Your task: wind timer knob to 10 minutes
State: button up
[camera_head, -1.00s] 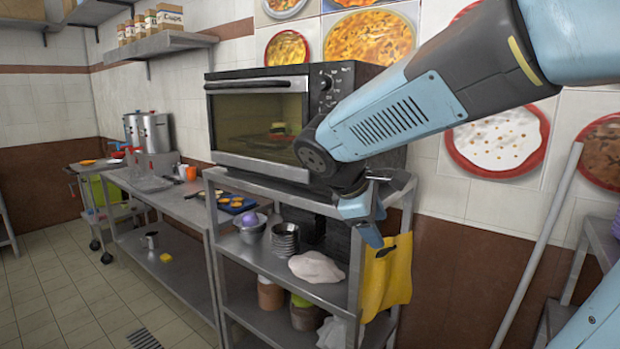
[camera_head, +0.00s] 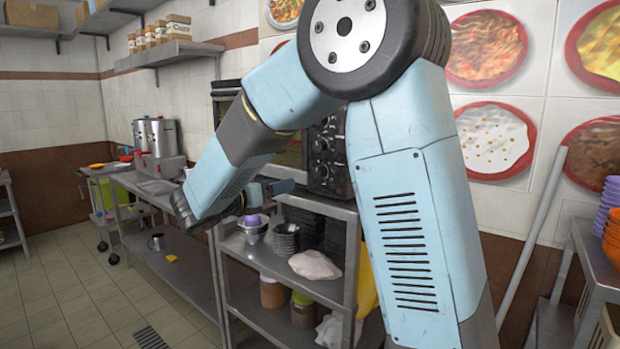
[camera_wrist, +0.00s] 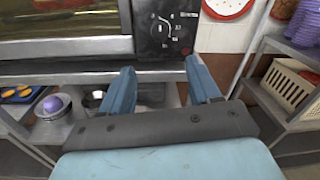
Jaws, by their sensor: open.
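The oven (camera_head: 325,160) stands on a metal shelf unit, its front largely hidden behind my arm in the head view. Its black control panel with several dark knobs shows right of the door. In the wrist view, a knob (camera_wrist: 174,29) with white dial marks sits on the panel (camera_wrist: 150,52); the marks are too small to read. My gripper (camera_wrist: 162,64) is open and empty, its two blue fingers pointing toward the panel, below the knob and apart from it. In the head view, my gripper (camera_head: 275,186) is partly hidden by the arm.
The metal shelf (camera_head: 270,262) below the oven holds dark bowls (camera_head: 286,240) and a pale lump (camera_head: 315,265). In the wrist view, a cream basket (camera_wrist: 290,84) stands on a rack at right. A pole (camera_head: 530,240) leans against the wall.

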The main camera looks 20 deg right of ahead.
aim_at(316, 174)
jog(key=x, duration=1.3)
jog(key=shift+w+d, duration=0.1)
jog(key=shift+d, duration=0.2)
jog(key=shift+a, duration=0.1)
jog(key=c, duration=1)
